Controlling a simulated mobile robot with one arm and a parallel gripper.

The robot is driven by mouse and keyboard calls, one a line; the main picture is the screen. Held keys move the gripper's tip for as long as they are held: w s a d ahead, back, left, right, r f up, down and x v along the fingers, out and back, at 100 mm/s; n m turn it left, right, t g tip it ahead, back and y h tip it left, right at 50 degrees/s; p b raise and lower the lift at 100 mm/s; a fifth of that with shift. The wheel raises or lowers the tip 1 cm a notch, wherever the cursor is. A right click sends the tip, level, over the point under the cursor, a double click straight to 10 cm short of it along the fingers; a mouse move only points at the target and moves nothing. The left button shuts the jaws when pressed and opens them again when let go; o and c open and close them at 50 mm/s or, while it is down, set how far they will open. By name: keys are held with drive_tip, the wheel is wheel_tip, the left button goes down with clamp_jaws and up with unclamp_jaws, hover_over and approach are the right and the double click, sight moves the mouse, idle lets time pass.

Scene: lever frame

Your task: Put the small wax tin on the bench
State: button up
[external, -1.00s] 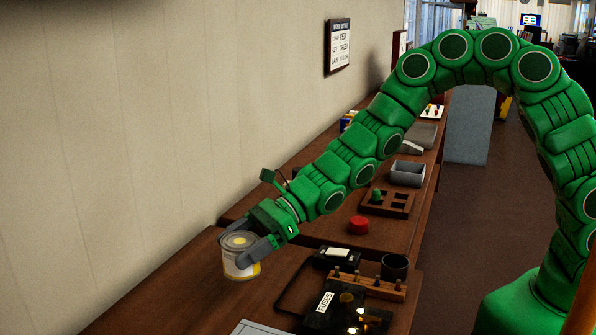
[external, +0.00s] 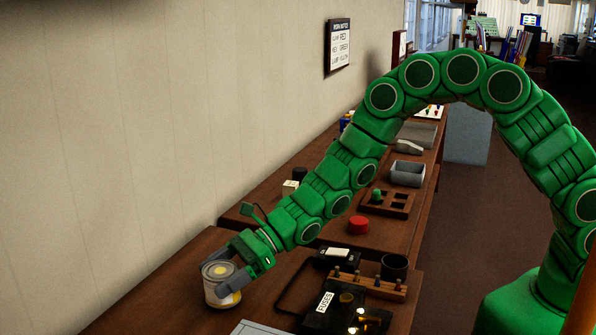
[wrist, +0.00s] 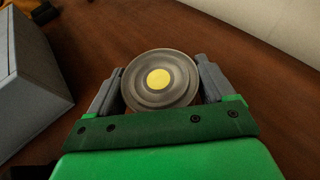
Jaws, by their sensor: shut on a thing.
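The small wax tin (external: 220,284) is a pale can with a grey lid and a yellow spot on top. It is upright at the near left of the wooden bench (external: 178,288). My gripper (external: 226,281) is shut on the tin, a finger on each side. In the wrist view the tin's lid (wrist: 160,79) sits between the two grey fingers, with the bench surface (wrist: 100,35) around it. The tin is at or very near the bench top; I cannot tell whether its base touches.
A black fuse box (external: 335,308) and a wooden rack of pegs (external: 368,285) stand to the right, with a dark cup (external: 395,267) beside them. A red round piece (external: 358,225) lies farther back. A grey box (wrist: 30,75) is at the wrist view's left. Bench left of the tin is clear.

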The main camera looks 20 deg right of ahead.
drive_tip(key=shift+f, duration=0.6)
drive_tip(key=shift+f, duration=0.1)
drive_tip(key=o, duration=1.1)
drive_tip(key=shift+d, duration=0.15)
drive_tip(key=v, duration=1.2)
